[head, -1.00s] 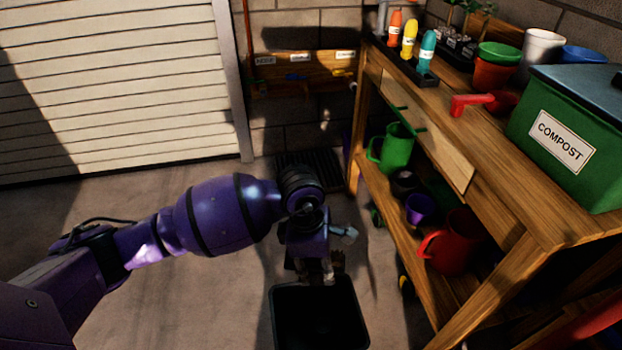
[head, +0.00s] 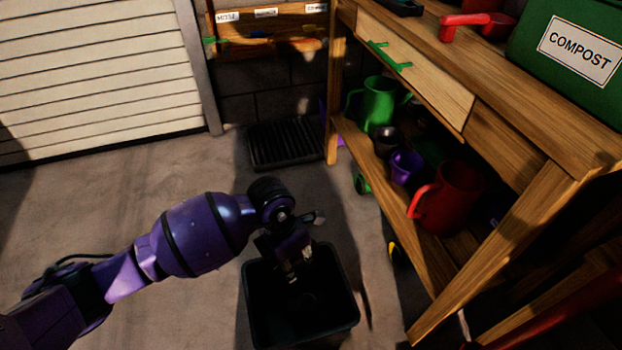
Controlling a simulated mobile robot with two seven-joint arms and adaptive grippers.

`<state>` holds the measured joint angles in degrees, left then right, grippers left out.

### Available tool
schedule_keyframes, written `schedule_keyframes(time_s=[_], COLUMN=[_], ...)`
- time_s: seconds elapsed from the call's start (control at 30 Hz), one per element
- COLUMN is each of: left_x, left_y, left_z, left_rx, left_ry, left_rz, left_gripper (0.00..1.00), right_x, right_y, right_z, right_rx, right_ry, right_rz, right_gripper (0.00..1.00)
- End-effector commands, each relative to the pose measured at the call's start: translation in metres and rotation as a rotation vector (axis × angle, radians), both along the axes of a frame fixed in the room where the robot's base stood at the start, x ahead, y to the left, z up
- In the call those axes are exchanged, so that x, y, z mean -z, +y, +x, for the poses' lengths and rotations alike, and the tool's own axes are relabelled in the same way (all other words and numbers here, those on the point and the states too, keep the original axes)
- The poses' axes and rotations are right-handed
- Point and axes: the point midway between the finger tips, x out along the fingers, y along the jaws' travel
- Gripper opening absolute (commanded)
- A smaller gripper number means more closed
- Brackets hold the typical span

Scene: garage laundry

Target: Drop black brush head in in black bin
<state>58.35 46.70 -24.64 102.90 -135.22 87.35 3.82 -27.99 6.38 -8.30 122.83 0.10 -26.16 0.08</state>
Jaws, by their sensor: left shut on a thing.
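The black bin (head: 348,328) stands open on the concrete floor at the lower middle of the head view. My left gripper (head: 298,275) points down over the bin's back part, with its fingertips at about the opening. It is shut on the black brush head, which is barely distinguishable against the dark inside of the bin. I cannot tell how far below the rim it hangs. My right gripper is out of view.
A wooden workbench (head: 505,165) stands to the right, with a green watering can (head: 377,103), a purple pot (head: 406,167) and a red jug (head: 449,198) on its lower shelf. A green compost box (head: 535,40) is on top. Floor left of the bin is clear.

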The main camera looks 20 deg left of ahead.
Motion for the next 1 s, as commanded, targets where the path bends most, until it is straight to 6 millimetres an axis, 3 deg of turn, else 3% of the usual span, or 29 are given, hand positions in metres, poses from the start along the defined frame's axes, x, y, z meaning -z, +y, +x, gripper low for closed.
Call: schedule_keyframes(time_s=[0.03,0.27,0.6,1.0], left_x=[0.012,0.039,0.074,0.081], left_y=[-0.001,0.000,0.000,0.000], left_z=[-0.001,-0.001,0.000,0.000], left_rx=[0.000,0.001,0.000,0.001], left_ry=[0.003,0.002,0.002,0.001], left_rz=[-0.001,-0.001,-0.001,-0.001], left_gripper=[0.06,0.06,0.06,0.06], right_x=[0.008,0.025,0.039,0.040], right_y=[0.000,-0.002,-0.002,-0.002], right_z=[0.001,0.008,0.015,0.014], right_rx=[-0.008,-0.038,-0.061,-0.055], right_ry=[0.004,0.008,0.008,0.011], right_rz=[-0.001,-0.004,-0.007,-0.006], right_gripper=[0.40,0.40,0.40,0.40])
